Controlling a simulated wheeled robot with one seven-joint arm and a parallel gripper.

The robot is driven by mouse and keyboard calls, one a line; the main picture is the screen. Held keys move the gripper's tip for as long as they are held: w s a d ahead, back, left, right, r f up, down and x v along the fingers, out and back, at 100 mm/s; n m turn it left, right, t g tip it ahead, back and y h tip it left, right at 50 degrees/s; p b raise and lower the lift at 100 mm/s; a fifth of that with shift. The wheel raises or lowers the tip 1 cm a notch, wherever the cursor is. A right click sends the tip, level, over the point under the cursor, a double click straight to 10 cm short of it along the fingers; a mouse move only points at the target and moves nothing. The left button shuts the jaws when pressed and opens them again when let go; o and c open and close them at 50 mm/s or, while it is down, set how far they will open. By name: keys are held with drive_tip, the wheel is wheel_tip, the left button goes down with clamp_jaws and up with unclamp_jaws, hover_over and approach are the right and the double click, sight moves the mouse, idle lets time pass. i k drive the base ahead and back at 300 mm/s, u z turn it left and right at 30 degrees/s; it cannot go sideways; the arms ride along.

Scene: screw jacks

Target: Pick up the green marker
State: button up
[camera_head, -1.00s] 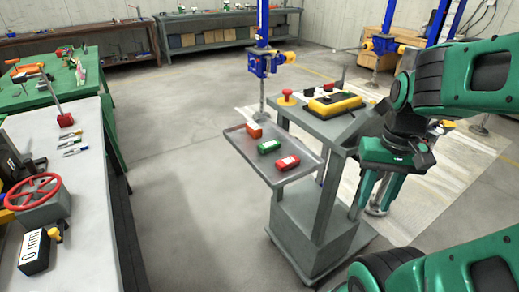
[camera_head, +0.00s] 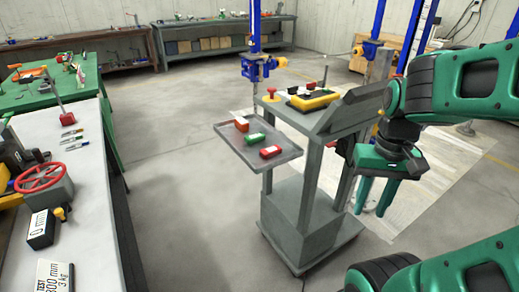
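Several small pen-like markers (camera_head: 72,140) lie side by side on the pale top of the left bench; they are too small to tell for sure which one is green. A green block with a white label (camera_head: 255,139) lies on the grey tray (camera_head: 228,146) of the cart, between an orange-red block (camera_head: 241,124) and a red block (camera_head: 270,152). My gripper (camera_head: 375,201) hangs at the right with its fingers pointing down, apart and with nothing seen between them. It is right of the cart, far from the bench markers.
The grey cart (camera_head: 304,214) carries a yellow control box (camera_head: 314,100) and a red button (camera_head: 271,94). The left bench (camera_head: 92,206) also holds a red handwheel (camera_head: 41,177) and a black gauge box (camera_head: 40,229). Open floor (camera_head: 190,200) lies between bench and cart.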

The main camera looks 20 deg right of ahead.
sight(258, 137)
drive_tip(key=k, duration=1.55)
drive_tip(key=z, duration=0.7)
drive_tip(key=i, duration=2)
